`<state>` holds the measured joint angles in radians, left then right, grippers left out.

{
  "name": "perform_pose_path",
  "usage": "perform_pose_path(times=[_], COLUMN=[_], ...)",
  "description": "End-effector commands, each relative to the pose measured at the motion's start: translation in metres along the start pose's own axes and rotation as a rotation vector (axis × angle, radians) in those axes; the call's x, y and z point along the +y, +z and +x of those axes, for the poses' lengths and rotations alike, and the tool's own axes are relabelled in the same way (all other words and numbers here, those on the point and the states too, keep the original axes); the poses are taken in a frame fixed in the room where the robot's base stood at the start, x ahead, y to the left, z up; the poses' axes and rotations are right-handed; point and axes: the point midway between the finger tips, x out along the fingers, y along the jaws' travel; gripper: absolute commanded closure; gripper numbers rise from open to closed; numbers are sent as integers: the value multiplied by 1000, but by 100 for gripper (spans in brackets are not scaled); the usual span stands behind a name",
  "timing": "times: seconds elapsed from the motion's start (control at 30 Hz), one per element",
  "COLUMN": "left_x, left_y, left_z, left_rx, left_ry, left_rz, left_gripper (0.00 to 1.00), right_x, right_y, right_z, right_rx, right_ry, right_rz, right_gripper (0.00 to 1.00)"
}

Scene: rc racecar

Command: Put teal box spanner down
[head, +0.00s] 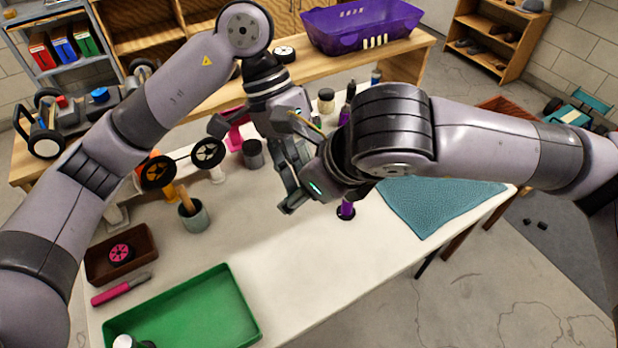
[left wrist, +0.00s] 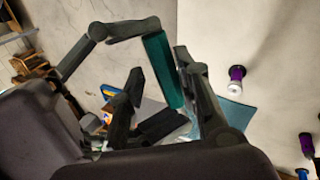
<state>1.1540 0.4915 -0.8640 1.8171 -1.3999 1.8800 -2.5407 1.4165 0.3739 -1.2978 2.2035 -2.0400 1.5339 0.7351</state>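The teal box spanner (left wrist: 165,72) is a straight teal bar in the left wrist view, between the fingers of my left gripper (left wrist: 168,45), which look closed on it. It hangs above the floor and table edge in that view. In the head view my left gripper (head: 288,165) is above the white table, close to my right gripper, and the spanner cannot be made out there. My right gripper's dark fingers (left wrist: 148,105) show behind the spanner in the left wrist view, apart and seemingly empty.
A green tray (head: 245,320) lies at the front left of the white table (head: 330,265). A teal mat (head: 430,205) lies at right. The front middle is clear.

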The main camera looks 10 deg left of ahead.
Motion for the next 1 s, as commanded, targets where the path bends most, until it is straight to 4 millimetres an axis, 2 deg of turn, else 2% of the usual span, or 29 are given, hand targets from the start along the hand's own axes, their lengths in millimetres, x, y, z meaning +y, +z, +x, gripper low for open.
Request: perform_pose_path(times=[0.13,0.4,0.53,0.67,1.0], left_x=[-1,-2,-2,-2,-2], left_y=[0,0,0,0,0], left_z=[0,1,-6,-27,-97], left_rx=[-2,-3,-1,2,1], left_ry=[-2,-4,-5,-5,-5], left_rz=[-2,-6,-7,-7,-7], left_gripper=[59,59,59,59,59], right_x=[0,0,0,0,0], right_y=[1,1,1,1,1], right_z=[-1,-1,-2,-2,-2], right_rx=[-2,-4,-4,-5,-5], right_ry=[-1,-1,-1,-1,-1], right_rz=[0,-1,-1,-1,-2], right_gripper=[67,67,67,67,67])
